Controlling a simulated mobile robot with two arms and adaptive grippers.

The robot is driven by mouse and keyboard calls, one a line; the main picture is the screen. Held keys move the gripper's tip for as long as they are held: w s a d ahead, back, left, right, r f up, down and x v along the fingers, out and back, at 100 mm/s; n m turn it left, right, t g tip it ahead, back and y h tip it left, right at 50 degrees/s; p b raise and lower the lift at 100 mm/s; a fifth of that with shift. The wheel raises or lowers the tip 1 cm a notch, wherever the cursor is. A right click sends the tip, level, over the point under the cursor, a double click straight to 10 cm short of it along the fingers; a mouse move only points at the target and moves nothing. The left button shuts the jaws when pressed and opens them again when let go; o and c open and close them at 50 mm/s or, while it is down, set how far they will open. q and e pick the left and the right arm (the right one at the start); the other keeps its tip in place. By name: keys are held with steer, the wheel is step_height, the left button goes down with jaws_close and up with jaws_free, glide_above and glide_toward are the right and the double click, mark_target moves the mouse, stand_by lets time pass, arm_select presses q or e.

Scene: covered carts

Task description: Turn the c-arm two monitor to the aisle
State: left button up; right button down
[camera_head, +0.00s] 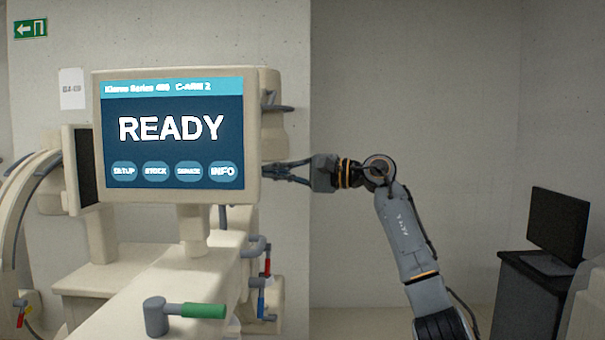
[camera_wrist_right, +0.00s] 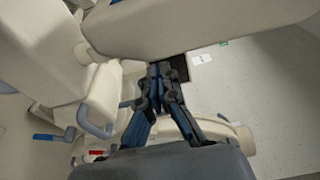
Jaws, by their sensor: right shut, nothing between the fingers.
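The C-arm 2 monitor (camera_head: 180,138) is a cream-framed screen reading "READY", and its screen faces the head camera. It stands on a short post (camera_head: 193,228) on the cream cart. My right gripper (camera_head: 268,172) reaches in from the right, its fingertips at the monitor's right edge; whether they touch it I cannot tell. In the right wrist view the right gripper (camera_wrist_right: 158,75) has its fingers together with nothing visible between them. A large cream body, apparently the monitor's housing (camera_wrist_right: 190,25), is just beyond the fingertips. My left gripper is not in view.
The cream cart (camera_head: 150,290) has a green-handled lever (camera_head: 195,310) at front and grey handles (camera_head: 255,246) on its side. A curved C-arm (camera_head: 15,215) stands at left. A dark desk (camera_head: 525,300) with a black monitor (camera_head: 558,220) is at right. Open floor lies between.

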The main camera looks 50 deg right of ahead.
steer(key=v, duration=1.1)
steer(key=shift+d, duration=0.1)
